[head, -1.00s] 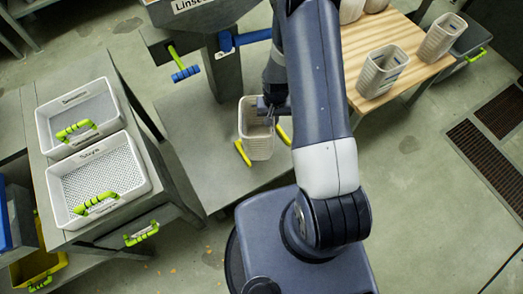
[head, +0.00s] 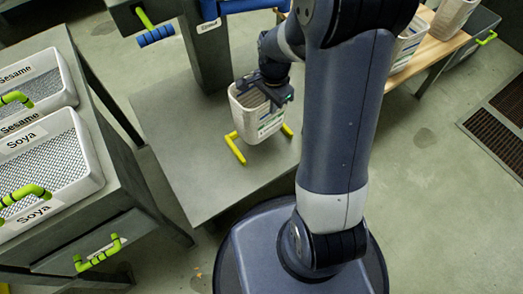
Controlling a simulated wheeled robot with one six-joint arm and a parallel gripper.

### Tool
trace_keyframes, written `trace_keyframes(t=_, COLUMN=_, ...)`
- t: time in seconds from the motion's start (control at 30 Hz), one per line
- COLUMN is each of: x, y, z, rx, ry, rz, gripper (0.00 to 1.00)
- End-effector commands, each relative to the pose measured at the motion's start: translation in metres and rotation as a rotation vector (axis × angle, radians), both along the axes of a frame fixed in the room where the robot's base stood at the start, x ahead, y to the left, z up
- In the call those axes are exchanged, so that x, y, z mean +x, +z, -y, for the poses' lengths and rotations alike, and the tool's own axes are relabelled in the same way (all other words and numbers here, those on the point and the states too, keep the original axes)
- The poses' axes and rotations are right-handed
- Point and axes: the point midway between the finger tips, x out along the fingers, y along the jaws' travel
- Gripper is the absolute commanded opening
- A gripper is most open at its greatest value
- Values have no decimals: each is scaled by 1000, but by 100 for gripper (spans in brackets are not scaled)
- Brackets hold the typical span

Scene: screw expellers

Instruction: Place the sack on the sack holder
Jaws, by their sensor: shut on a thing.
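The sack (head: 258,128) is a pale, open-topped, box-shaped bag with a printed label on its right side. My gripper (head: 272,92) is shut on the sack's upper rim, and the sack looks slightly tilted. The sack holder shows as two yellow prongs, a left one (head: 235,149) and a right one (head: 287,130), at the front of a grey platform (head: 190,165). The sack is between and over the prongs in the picture. I cannot tell whether it rests on them. My arm covers the area to the right.
A grey machine column (head: 207,60) with a blue-handled lever (head: 155,36) stands behind the platform. A Soya tray (head: 50,165) and a Sesame tray (head: 40,80) sit on the left cabinet. More sacks (head: 410,42) stand on a wooden table at the upper right.

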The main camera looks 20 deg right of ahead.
Motion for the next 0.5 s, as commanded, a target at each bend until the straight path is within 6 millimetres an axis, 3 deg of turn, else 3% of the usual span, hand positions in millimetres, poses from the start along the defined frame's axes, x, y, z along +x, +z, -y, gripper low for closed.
trace_keyframes(t=0.03, x=-1, y=-9, z=0, rx=1, ry=-27, rz=4, gripper=0)
trace_keyframes(t=0.27, x=-5, y=-11, z=1, rx=3, ry=-100, rz=1, gripper=0)
trace_keyframes(t=0.5, x=-6, y=-47, z=1, rx=4, ry=-104, rz=-1, gripper=0)
